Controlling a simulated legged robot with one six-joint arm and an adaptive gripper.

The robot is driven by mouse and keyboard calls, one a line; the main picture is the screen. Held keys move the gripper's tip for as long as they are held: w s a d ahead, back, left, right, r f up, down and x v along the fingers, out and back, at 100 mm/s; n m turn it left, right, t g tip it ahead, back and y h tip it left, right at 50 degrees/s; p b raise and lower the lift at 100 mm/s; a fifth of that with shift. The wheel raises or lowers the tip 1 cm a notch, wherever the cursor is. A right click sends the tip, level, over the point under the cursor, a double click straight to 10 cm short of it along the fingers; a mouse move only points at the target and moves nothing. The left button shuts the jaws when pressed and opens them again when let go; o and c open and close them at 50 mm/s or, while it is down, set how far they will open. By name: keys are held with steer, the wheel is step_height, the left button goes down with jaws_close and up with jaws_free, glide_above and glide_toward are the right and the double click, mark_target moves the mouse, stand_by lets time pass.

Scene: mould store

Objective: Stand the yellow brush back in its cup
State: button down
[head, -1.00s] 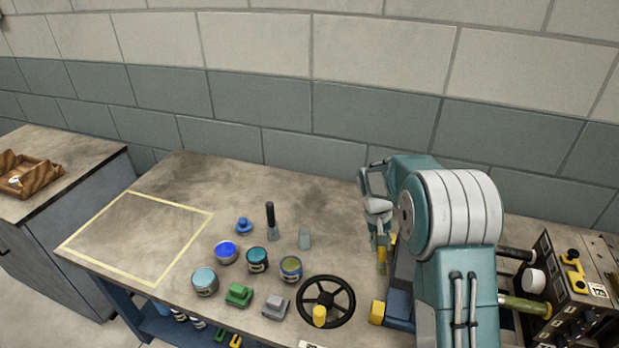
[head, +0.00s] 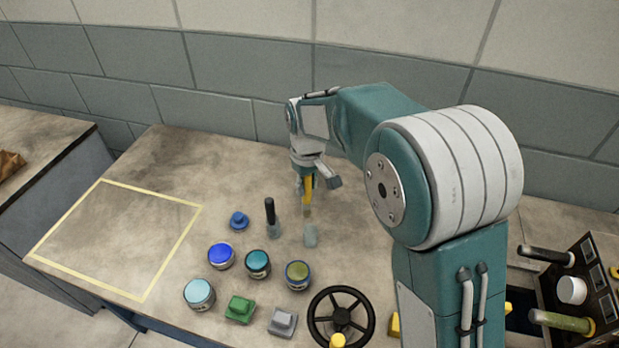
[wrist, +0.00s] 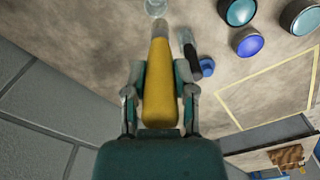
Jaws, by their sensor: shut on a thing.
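My gripper (head: 308,178) is shut on the yellow brush (head: 308,190) and holds it roughly upright, tip down, above the bench. In the wrist view the brush (wrist: 160,85) sits between both fingers (wrist: 160,97), its grey tip pointing away from the palm. A small clear, empty-looking cup (head: 310,237) stands on the bench just below the tip in the head view. In the wrist view this cup (wrist: 155,7) is cut by the top edge, beyond the tip. Tip and cup look apart; their exact alignment is unclear.
A dark-handled brush (head: 270,211) stands in a similar cup (head: 273,231) to the left. The yellow-taped square (head: 195,225) is empty.

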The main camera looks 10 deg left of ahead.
mark_target(309, 202)
steer(key=f, duration=0.5)
steer(key=shift+d+f, duration=0.15)
steer(key=shift+d, duration=0.1)
steer(key=shift+d+f, duration=0.2)
steer(key=shift+f, duration=0.35)
steer(key=shift+d+f, duration=0.15)
steer(key=shift+f, duration=0.35)
steer(key=shift+a+f, duration=0.2)
steer(key=shift+f, duration=1.15)
steer(key=shift+d+f, duration=0.1)
steer(key=shift+f, duration=0.15)
